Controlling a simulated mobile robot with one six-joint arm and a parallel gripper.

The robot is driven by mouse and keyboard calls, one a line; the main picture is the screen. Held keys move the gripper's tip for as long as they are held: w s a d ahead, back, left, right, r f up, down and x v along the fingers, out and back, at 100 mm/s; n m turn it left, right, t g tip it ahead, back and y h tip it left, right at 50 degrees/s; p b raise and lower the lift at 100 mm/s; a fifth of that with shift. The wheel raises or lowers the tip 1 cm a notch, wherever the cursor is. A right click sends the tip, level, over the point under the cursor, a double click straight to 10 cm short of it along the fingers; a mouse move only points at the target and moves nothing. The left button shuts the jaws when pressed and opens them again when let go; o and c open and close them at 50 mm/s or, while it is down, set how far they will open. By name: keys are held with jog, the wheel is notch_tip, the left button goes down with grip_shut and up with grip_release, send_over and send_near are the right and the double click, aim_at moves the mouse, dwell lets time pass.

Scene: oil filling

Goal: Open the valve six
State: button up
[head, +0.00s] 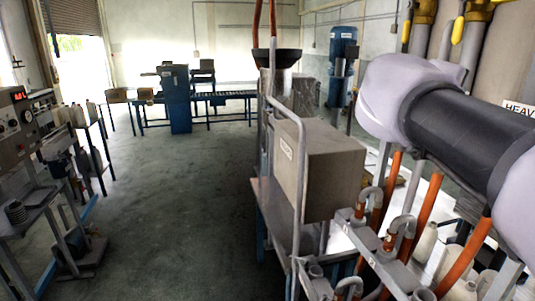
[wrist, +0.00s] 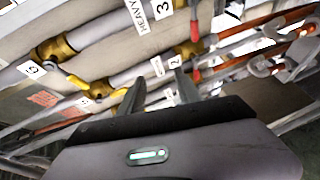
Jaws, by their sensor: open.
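A second brass valve (wrist: 97,88) with a yellow handle (wrist: 118,92) is on the pipe below, nearer my fingers. My gripper (wrist: 158,84) is open and empty, pointing toward the pipes, right of both valves. In the head view, brass valves (head: 479,10) show at the top right; the gripper is out of that picture.
Several parallel pipes crowd the space. In the head view, a grey box (head: 318,165) stands on a bench; the floor (head: 185,200) left of it is clear.

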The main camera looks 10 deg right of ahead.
notch_tip(320, 180, down, 10)
jog(key=s+a+m+y+b, duration=0.1)
jog(key=a+y+b, duration=0.1)
jog(key=b, duration=0.1)
jog(key=shift+s+a+g, duration=0.15)
jog(key=shift+a+g, duration=0.15)
jog(key=shift+a, duration=0.05)
